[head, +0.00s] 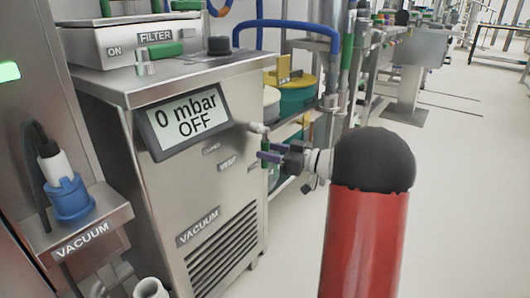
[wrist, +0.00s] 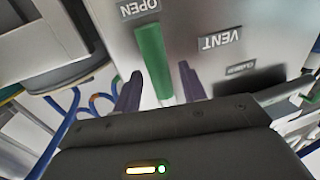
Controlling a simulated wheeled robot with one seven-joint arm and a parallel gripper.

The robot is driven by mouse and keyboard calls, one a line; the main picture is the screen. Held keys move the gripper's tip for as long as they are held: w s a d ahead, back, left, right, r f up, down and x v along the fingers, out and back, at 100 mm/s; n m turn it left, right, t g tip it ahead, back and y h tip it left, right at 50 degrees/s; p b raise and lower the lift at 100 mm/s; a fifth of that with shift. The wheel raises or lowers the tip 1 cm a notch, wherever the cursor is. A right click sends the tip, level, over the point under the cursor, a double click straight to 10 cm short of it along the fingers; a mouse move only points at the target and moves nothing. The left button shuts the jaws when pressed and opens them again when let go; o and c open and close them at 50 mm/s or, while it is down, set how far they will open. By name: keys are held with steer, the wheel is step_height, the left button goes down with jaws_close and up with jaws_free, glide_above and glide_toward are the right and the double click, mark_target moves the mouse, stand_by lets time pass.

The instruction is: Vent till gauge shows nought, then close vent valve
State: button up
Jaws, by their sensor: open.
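The gauge display (head: 188,118) on the steel vacuum unit reads "0 mbar" and "OFF". The vent valve's green handle (wrist: 153,62) shows in the wrist view, with its far end beside the "OPEN" label (wrist: 139,8). The "VENT" label (wrist: 220,42) and the darker "CLOSED" label (wrist: 241,68) are to its right; the lettering is upside down. My gripper (wrist: 160,88) is open, its two purple fingers on either side of the handle, with gaps visible. In the head view my gripper (head: 270,155) is at the unit's right side, partly covering the valve.
A filter box (head: 130,45) stands on top of the unit. A blue-capped vacuum fitting (head: 68,198) sits on a bracket at left. Yellow and green bins (head: 297,95) and pipes stand behind my gripper. The floor (head: 465,180) at right is clear.

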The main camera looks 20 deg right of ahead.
steer(key=shift+x, duration=0.8)
jaws_close()
